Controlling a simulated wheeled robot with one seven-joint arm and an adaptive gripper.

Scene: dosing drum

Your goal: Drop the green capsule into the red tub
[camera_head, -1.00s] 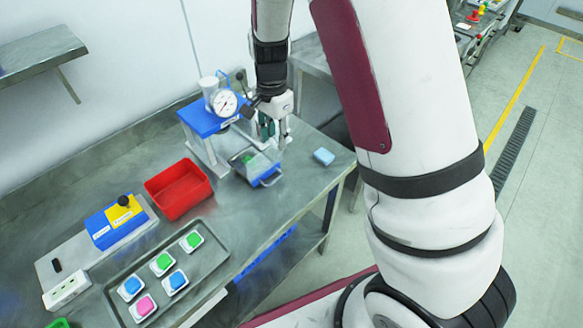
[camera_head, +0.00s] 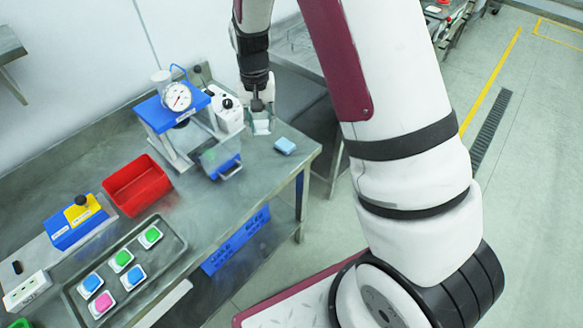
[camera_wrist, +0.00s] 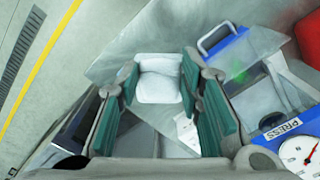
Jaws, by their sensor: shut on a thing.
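My gripper (camera_head: 262,126) is over the bench, right of the press. In the wrist view its green-padded fingers (camera_wrist: 160,90) are shut on a white, pillow-like block (camera_wrist: 160,78). No green shows on it from here, so I cannot tell whether it is a capsule. A blurred green patch (camera_wrist: 238,75) shows in the press drawer. Two green-topped capsules (camera_head: 151,236) (camera_head: 123,258) sit in the grey tray (camera_head: 172,228). The red tub (camera_head: 138,185) is left of the press, looks empty, and is well apart from my gripper.
The blue press (camera_head: 172,112) with a dial stands between my gripper and the tub. A light-blue pad (camera_head: 284,145) lies near the bench's right edge. A blue and yellow device (camera_head: 75,222) stands at left.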

